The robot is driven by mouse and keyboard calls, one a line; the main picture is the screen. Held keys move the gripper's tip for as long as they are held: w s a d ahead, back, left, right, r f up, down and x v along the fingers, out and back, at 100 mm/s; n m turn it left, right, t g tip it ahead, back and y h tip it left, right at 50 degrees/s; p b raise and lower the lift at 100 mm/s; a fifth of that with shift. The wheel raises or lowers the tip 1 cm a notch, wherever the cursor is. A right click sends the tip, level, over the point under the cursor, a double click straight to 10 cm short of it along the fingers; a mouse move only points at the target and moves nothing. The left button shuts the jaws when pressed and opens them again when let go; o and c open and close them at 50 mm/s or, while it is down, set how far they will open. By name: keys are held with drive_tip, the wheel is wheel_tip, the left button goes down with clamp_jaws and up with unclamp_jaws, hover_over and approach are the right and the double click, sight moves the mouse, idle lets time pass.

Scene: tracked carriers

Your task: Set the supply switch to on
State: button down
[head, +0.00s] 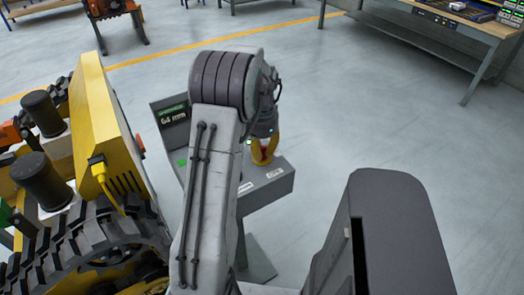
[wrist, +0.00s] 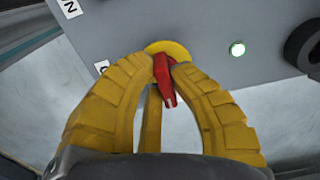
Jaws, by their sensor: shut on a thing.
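The supply switch is a red handle (wrist: 164,80) on a yellow disc (wrist: 178,49) set in a grey panel (wrist: 150,20). My gripper (wrist: 166,72) has yellow fingers closed around the red handle in the wrist view. The handle's white-marked end points toward the bottom of that view, slightly to the right. White labels (wrist: 70,7) sit on the panel, with only parts of their lettering showing. In the head view my gripper (head: 263,152) is at the grey control box (head: 262,190), and the switch is mostly hidden by my fingers.
In the head view, a tracked yellow machine (head: 100,115) stands close on the left. A workbench (head: 450,22) is at the back right. Open floor lies between.

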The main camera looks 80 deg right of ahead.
sight(262, 149)
idle(0.3)
drive_tip(key=c, duration=1.1)
unclamp_jaws()
wheel_tip(262, 149, up, 12)
idle(0.5)
